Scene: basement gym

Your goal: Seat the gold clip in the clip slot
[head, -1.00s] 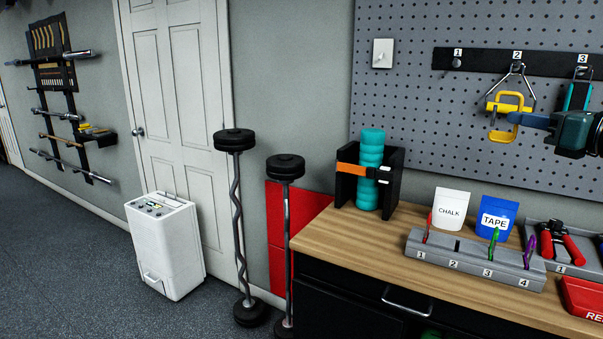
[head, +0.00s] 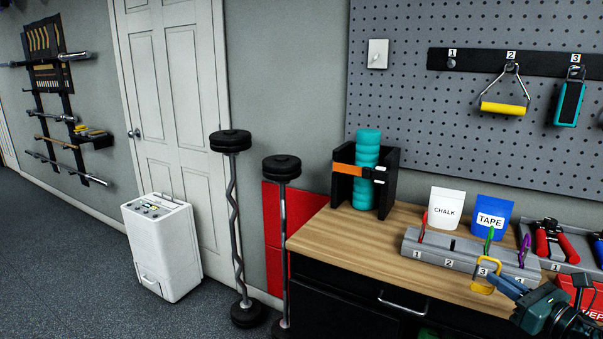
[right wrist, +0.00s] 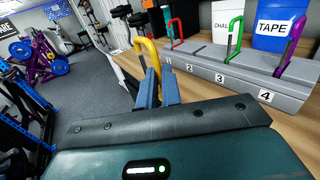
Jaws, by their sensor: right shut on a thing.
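The gold clip (head: 485,276) is held by my right gripper (head: 507,286) near the front edge of the workbench. In the right wrist view the gold clip (right wrist: 148,62) sticks up from between the blue fingers (right wrist: 158,93), which are shut on its lower end. The grey clip rack (head: 432,256) stands on the bench, with slots numbered 1 to 4. A red clip (head: 424,226) stands at 1, a green clip (head: 490,239) at 3 and a purple clip (head: 524,250) at 4. Slot 2 (head: 452,245) looks empty. My left gripper is not in view.
A chalk pouch (head: 445,207) and a tape pouch (head: 491,218) stand behind the rack. A teal roller in a black holder (head: 390,185) stands at the back left. Red-handled pliers (head: 543,240) and a red box (head: 573,287) lie right. Bare wood (head: 350,235) lies left of the rack.

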